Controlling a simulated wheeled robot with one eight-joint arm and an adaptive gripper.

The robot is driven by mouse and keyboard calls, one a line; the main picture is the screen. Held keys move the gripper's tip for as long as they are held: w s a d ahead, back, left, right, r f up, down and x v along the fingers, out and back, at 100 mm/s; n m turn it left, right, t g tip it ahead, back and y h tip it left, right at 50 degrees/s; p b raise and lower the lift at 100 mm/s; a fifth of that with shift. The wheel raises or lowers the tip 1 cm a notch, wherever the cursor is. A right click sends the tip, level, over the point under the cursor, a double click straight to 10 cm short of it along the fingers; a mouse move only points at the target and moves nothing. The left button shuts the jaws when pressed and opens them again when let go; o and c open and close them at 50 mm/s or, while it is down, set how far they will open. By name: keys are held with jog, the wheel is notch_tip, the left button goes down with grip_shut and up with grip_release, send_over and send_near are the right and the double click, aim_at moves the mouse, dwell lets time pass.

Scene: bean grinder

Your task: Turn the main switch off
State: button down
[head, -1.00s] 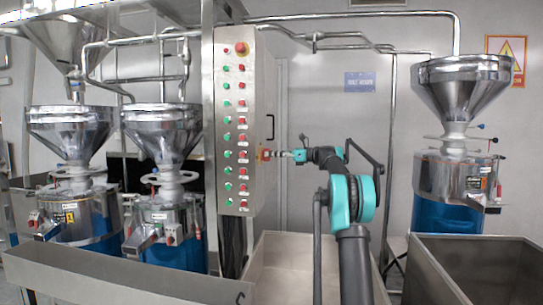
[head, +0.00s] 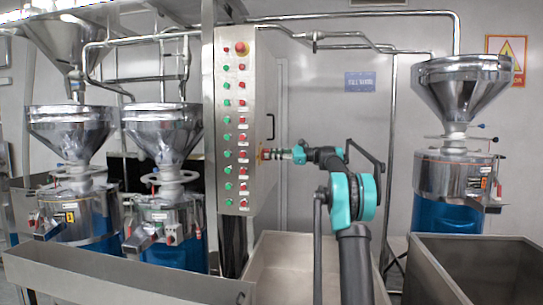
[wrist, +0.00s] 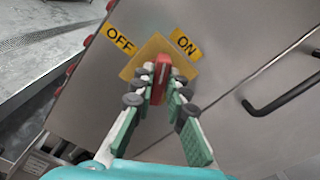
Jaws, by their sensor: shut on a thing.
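The main switch is a red handle (wrist: 162,72) on a yellow plate (wrist: 139,63), on the side of the steel control cabinet (head: 262,100). In the wrist view, the OFF label (wrist: 121,40) is at its upper left and the ON label (wrist: 186,46) at its upper right. The handle stands nearly upright in the picture, its upper end between the two labels. My gripper (wrist: 162,90) is shut on the handle, one finger on each side; the fingertips partly hide its lower part. In the head view, my gripper (head: 284,154) reaches the cabinet's right side from the right, at the switch (head: 265,154).
The cabinet front carries rows of green and red buttons and a red emergency knob (head: 241,48). A black door handle (wrist: 283,93) sticks out right of the switch. Grinders with steel hoppers (head: 165,130) stand left, another (head: 460,90) right. Steel bins (head: 470,250) line the front.

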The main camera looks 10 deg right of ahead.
jog(key=n, duration=0.8)
jog(key=f+n, duration=0.1)
jog(key=n, duration=0.2)
jog(key=shift+s+n, duration=0.25)
jog(key=shift+n, duration=0.15)
dwell(0.3)
jog(key=c, duration=1.5)
grip_release()
jog(key=shift+c, duration=0.2)
jog(key=v, duration=1.2)
jog(key=shift+r, duration=0.1)
jog(key=shift+a, duration=0.1)
